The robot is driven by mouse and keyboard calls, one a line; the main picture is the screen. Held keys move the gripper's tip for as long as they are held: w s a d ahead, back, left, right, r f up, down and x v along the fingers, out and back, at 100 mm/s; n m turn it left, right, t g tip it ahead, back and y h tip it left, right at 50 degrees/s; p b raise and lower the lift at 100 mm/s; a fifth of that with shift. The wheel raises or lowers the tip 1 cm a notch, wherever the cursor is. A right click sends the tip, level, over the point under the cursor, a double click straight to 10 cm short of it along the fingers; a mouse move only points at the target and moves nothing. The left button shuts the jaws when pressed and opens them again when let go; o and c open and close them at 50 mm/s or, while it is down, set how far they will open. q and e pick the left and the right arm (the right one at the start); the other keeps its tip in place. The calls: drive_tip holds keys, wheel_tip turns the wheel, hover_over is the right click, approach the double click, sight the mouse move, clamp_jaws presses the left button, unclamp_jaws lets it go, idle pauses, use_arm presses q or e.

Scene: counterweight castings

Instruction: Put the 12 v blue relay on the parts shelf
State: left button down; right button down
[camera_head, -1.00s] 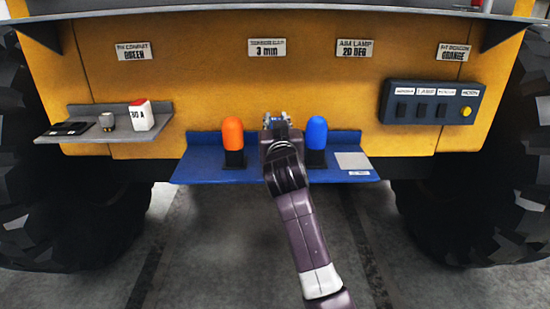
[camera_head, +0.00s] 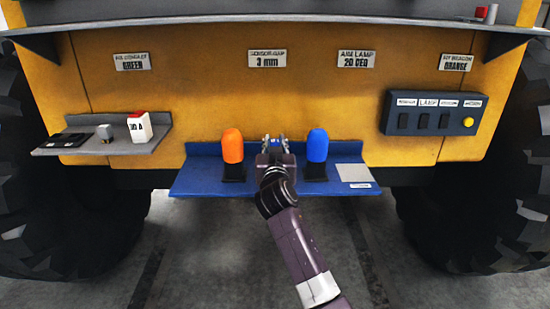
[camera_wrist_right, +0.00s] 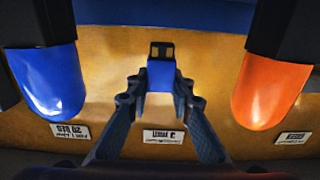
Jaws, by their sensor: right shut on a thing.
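My right gripper (camera_head: 275,145) is over the blue shelf (camera_head: 210,184), between an orange lamp and a blue lamp. In the right wrist view my right gripper (camera_wrist_right: 160,100) is shut on a small blue block with a dark frame at its end, the blue relay (camera_wrist_right: 160,76). No voltage marking on it can be read. Which shelf is called the parts shelf cannot be told from readable labels. My left gripper is not in view.
The orange lamp (camera_head: 232,146) and blue lamp (camera_head: 317,146) stand close on either side of the gripper. A grey shelf (camera_head: 140,146) at left holds a red-topped white box (camera_head: 139,127) and small parts. A switch box (camera_head: 432,112) is at right. A long ledge (camera_head: 250,20) runs above.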

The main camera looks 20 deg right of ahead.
wheel_tip(320, 180, down, 6)
idle(0.4)
drive_tip(key=c, duration=1.7)
unclamp_jaws()
